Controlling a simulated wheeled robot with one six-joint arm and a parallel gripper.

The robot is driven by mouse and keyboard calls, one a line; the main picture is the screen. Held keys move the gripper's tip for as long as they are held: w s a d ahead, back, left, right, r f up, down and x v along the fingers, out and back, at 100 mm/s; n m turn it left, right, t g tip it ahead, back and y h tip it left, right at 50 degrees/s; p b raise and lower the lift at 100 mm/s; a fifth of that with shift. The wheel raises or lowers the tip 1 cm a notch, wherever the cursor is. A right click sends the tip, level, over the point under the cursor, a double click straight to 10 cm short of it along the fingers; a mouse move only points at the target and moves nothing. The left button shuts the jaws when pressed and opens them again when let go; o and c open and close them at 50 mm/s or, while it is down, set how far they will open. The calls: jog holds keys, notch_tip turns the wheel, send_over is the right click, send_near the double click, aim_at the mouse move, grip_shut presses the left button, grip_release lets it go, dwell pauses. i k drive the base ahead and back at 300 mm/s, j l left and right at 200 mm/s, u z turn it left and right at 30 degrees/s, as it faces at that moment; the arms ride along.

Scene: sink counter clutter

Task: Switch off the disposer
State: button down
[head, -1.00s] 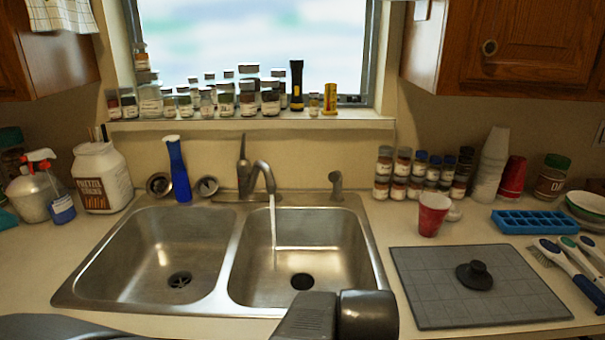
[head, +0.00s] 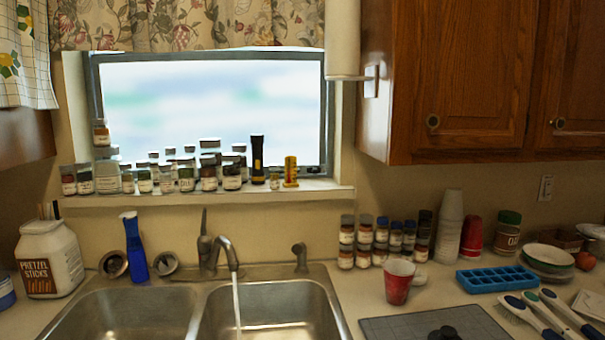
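No disposer is in view, and no switch is clearly marked as its own. A small white plate (head: 371,82) is on the side of the upper right cabinet; whether it is a switch, and its position, cannot be told. Another pale wall plate (head: 545,188) is on the back wall at right, too small to tell as switch or outlet. Water runs from the faucet (head: 222,252) into the right basin (head: 290,318) of the steel sink; the basin floors are cut off below the frame. My gripper is not in view.
A red cup (head: 398,282), spice jars (head: 362,242), stacked cups (head: 449,228) and a blue ice tray (head: 498,279) crowd the right counter. A blue spray bottle (head: 135,250) and pretzel jar (head: 49,258) stand left. A grey mat (head: 400,328) lies in front.

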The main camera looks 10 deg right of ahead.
aim_at(547, 185)
jog(key=z, duration=1.75)
